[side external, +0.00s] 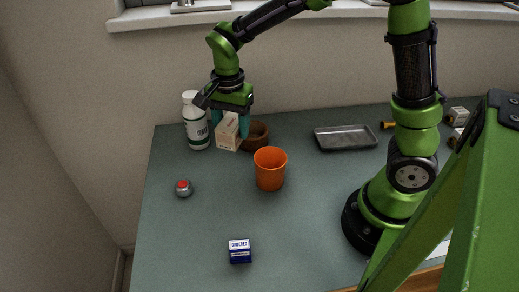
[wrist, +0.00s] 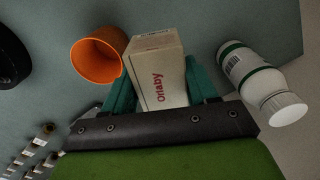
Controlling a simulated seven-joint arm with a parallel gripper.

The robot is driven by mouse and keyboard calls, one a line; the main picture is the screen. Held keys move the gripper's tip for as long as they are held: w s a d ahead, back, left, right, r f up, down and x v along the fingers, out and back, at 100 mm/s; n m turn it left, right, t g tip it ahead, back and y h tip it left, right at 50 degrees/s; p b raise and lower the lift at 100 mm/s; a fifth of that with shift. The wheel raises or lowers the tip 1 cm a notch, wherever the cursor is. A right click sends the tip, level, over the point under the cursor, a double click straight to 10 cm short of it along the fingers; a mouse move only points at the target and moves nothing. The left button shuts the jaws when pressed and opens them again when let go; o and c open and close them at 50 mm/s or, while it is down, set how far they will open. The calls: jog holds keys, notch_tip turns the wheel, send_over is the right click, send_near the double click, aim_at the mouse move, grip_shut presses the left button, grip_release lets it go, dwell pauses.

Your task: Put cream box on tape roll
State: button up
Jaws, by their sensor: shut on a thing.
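My gripper (side external: 230,124) is shut on the cream box (side external: 228,133), with a teal finger on each side of it. In the wrist view the cream box (wrist: 158,72) sits between the fingers, slightly tilted, with red lettering on its face. In the side view a brown round thing (side external: 259,134), which looks like the tape roll, is on the table just right of the box and partly hidden by it. Whether the box touches it, and how high the box is held, I cannot tell. The tape roll does not show in the wrist view.
A white bottle with a green label (side external: 196,122) stands close left of my gripper. An orange cup (side external: 270,169) stands close to the right, in front. A grey tray (side external: 345,139), a red-topped object (side external: 184,188) and a blue box (side external: 240,252) are farther off.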

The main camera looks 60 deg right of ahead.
jog(key=w+d+r+m, duration=0.2)
jog(key=d, duration=0.4)
jog(key=w+d+r+m, duration=0.1)
jog(key=d, duration=0.5)
send_over(253, 130)
notch_tip(253, 130, down, 9)
jog(key=shift+f, duration=0.1)
jog(key=o, duration=1.2)
jog(key=shift+f, duration=0.1)
